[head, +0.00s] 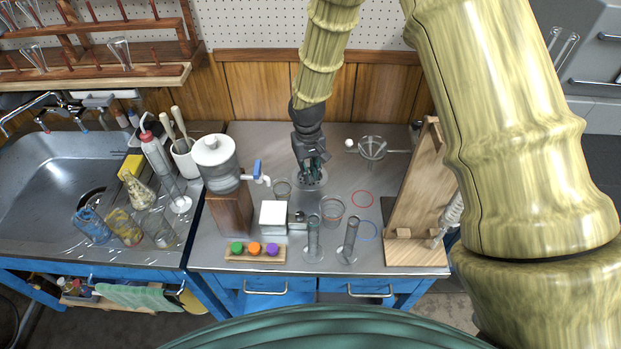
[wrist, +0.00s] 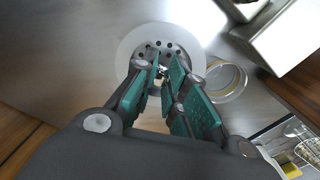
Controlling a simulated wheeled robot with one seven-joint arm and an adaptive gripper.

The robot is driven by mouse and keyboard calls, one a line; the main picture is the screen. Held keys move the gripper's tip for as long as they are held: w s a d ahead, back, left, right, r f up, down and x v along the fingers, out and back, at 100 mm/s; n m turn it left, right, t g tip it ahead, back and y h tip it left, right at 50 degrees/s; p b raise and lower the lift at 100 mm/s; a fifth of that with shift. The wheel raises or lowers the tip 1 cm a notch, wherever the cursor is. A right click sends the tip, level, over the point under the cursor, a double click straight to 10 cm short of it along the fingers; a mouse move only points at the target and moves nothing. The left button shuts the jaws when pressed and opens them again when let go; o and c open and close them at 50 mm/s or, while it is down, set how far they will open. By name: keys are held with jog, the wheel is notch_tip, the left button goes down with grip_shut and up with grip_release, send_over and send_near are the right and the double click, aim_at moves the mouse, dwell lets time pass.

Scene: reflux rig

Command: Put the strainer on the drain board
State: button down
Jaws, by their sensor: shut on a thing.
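The strainer is a pale round disc with a ring of small holes in its middle (wrist: 158,33). It also shows in the head view (head: 322,184), near the middle of the steel bench, partly hidden by my gripper. My gripper (head: 311,174) points down over its centre. In the wrist view the green-padded fingers (wrist: 165,72) are close together at the middle of the strainer; the part between them is mostly hidden. A wooden rack with pegs and hanging glassware (head: 95,75), which looks like the drain board, is on the wall above the sink at the upper left.
A sink (head: 40,180) with glassware lies left. A white-lidded tank with a blue tap (head: 215,160) stands left of my gripper. A white box (head: 273,215), glass cylinders (head: 313,240) and a beaker (head: 332,208) stand in front. A ring clamp (head: 373,148) and wooden stand (head: 415,200) are right.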

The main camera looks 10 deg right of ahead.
jog(key=shift+f+p, duration=0.4)
jog(key=shift+f, duration=1.75)
jog(key=shift+f, duration=0.15)
jog(key=c, duration=1.5)
grip_release()
jog(key=shift+o, duration=0.2)
